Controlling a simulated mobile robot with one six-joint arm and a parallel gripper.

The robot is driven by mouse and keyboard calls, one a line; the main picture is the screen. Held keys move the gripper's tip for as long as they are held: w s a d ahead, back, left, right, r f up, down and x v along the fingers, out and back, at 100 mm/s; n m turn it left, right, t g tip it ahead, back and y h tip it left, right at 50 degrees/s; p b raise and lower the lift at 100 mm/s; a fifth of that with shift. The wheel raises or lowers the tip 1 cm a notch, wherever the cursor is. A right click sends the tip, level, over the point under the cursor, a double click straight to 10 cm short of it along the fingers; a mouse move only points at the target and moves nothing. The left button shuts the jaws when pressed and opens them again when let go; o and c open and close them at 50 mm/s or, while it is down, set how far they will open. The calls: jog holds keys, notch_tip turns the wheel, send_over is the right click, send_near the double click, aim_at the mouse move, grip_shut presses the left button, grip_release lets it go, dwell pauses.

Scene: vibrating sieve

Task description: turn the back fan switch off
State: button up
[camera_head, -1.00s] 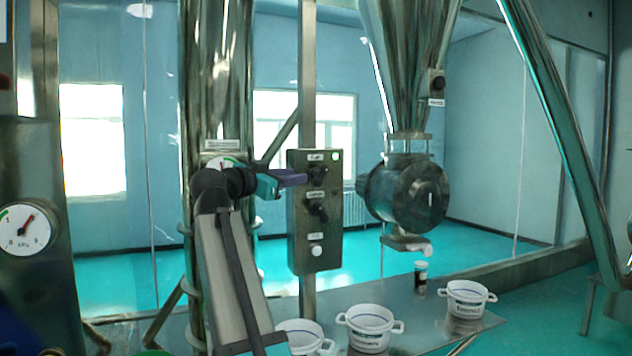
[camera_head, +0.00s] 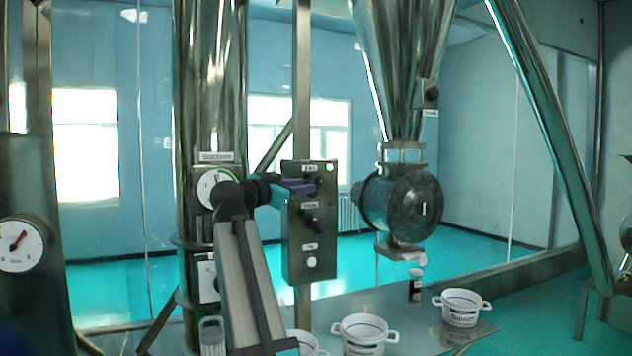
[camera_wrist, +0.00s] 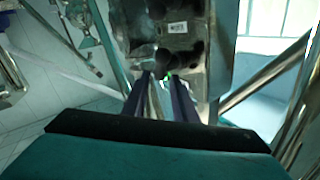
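A grey control box (camera_head: 312,235) on a post carries two dark rotary knobs, one above the other, with small white labels. I take the upper one as the fan switch; its label is too blurred to read surely. My gripper (camera_head: 311,187) reaches in from the left at the upper knob and partly hides it. In the wrist view my two purple fingers (camera_wrist: 161,98) stand apart, pointing at the box face (camera_wrist: 181,45). A dark knob (camera_wrist: 162,57) shows just beyond the fingertips; contact cannot be told. A small green lamp (camera_head: 330,167) glows at the box's top right.
The lower knob (camera_head: 310,220) and a white button (camera_head: 311,262) sit below on the box. A steel column with gauges (camera_head: 217,188) stands left, close to my arm. A round steel valve housing (camera_head: 402,205) hangs right. White pots (camera_head: 365,333) stand on the table below.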

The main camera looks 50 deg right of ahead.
aim_at(317, 184)
jog(key=d, duration=0.2)
jog(key=d+p, duration=0.1)
jog(key=d, duration=0.2)
jog(key=w+d+p, duration=0.1)
jog(key=d, duration=0.1)
jog(key=shift+d, duration=0.35)
jog(key=shift+c, duration=0.4)
grip_shut()
